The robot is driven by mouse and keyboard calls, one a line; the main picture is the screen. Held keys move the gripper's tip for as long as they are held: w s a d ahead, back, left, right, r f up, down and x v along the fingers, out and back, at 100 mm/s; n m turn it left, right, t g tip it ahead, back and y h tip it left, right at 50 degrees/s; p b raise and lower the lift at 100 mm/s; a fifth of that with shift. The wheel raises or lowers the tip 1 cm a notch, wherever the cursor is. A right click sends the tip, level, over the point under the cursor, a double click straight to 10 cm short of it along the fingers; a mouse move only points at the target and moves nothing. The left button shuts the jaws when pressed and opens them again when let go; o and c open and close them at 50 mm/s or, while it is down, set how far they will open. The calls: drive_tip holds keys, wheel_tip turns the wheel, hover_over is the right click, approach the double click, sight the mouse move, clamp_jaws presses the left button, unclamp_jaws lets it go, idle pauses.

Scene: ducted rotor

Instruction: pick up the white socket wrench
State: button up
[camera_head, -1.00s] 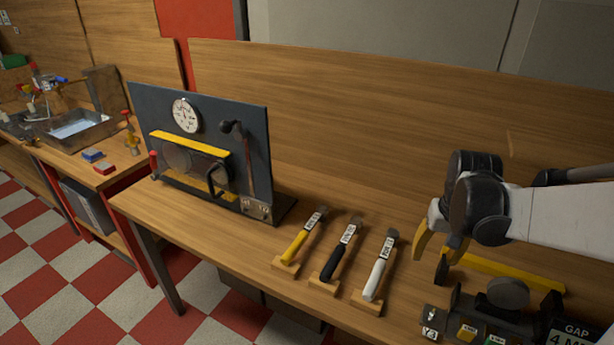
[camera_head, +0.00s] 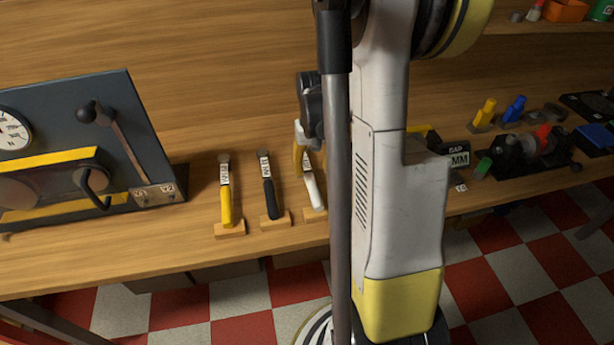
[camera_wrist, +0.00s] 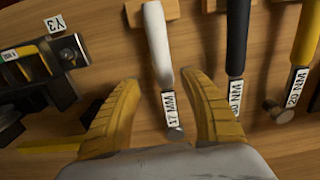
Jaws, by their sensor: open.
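The white socket wrench (camera_head: 313,191) lies on the wooden bench, the rightmost of three wrenches in the head view, its handle end on a small wooden block. In the wrist view the white wrench (camera_wrist: 157,45) runs between my fingers, with its labelled shaft and metal head nearer the palm. My gripper (camera_wrist: 160,80) is open, with one yellow finger on each side of the wrench and a gap on both sides. In the head view my gripper (camera_head: 301,157) is over the wrench's upper part, partly hidden by my arm. I cannot tell its exact height.
The black wrench (camera_head: 268,191) and the yellow wrench (camera_head: 225,203) lie to the left on their own blocks. A dark panel with a gauge (camera_head: 80,150) stands further left. A black fixture (camera_wrist: 40,70) is left of my gripper in the wrist view.

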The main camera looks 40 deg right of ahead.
sight(311, 178)
drive_tip(key=f+b, duration=0.2)
drive_tip(key=f, duration=0.3)
drive_tip(key=shift+w+a+f+b, duration=0.1)
drive_tip(key=shift+a+f+b, duration=0.05)
drive_tip(key=shift+a+b, duration=0.2)
clamp_jaws()
drive_tip(key=shift+r, duration=0.2)
